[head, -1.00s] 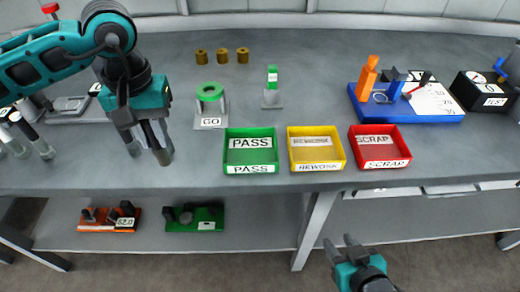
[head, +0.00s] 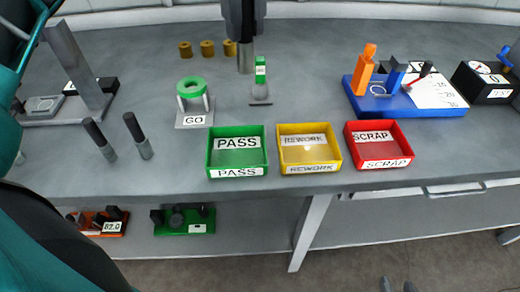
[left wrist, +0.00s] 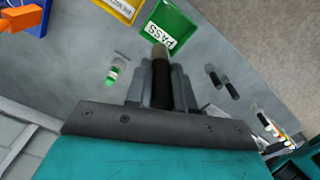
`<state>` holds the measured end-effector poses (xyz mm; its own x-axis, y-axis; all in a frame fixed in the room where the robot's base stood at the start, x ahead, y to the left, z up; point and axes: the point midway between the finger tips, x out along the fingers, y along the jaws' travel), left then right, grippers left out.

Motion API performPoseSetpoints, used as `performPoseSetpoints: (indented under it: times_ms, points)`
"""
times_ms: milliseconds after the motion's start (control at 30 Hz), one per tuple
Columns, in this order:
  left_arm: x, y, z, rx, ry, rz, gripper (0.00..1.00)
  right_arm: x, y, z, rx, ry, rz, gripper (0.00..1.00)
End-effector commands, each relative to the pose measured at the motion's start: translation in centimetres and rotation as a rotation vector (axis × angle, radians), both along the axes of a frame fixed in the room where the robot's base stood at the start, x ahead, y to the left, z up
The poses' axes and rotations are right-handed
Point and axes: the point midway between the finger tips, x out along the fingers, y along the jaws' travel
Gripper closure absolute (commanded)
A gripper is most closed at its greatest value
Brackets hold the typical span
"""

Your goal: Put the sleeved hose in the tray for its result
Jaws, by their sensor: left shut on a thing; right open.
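My left gripper (head: 245,38) is shut on the sleeved hose (head: 246,62), high in the head view, near the brass pieces and the green-topped stand. In the left wrist view the fingers (left wrist: 162,88) close around the black hose, and its grey-brown sleeved end (left wrist: 160,54) sticks out beyond them. The green PASS tray (head: 238,162), yellow REWORK tray (head: 310,160) and red SCRAP tray (head: 380,155) stand in a row at the table's front, all looking empty. My right gripper (head: 398,286) is open at the bottom edge, mostly cut off.
Two more black hoses with grey sleeves (head: 98,138) (head: 138,135) stand at the left. A GO gauge with a green ring (head: 190,86) and a green-topped stand (head: 261,82) are behind the PASS tray. A blue tester (head: 410,100) sits at the right.

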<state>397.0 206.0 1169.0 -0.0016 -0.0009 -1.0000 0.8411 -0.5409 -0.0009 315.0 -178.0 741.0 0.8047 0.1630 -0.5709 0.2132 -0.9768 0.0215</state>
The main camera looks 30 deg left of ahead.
Motion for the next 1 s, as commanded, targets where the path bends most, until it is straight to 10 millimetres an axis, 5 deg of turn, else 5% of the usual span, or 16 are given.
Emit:
performPoseSetpoints:
  times_ms: [167, 700, 1000]
  points:
    - [-0.2, 0.1, -1.2, 0.000, 0.002, 0.023, 1.00, 0.0, 0.0, -0.7, 0.000, 0.000, 0.000, 0.57]
    - [-0.2, 0.1, -14.0, 0.001, 0.000, 0.023, 1.00, 0.0, 0.0, -1.7, 0.001, 0.000, -0.001, 0.57]
    - [-0.2, 0.1, -16.4, 0.001, 0.001, 0.023, 1.00, 0.0, 0.1, -1.8, 0.002, -0.001, -0.001, 0.57]
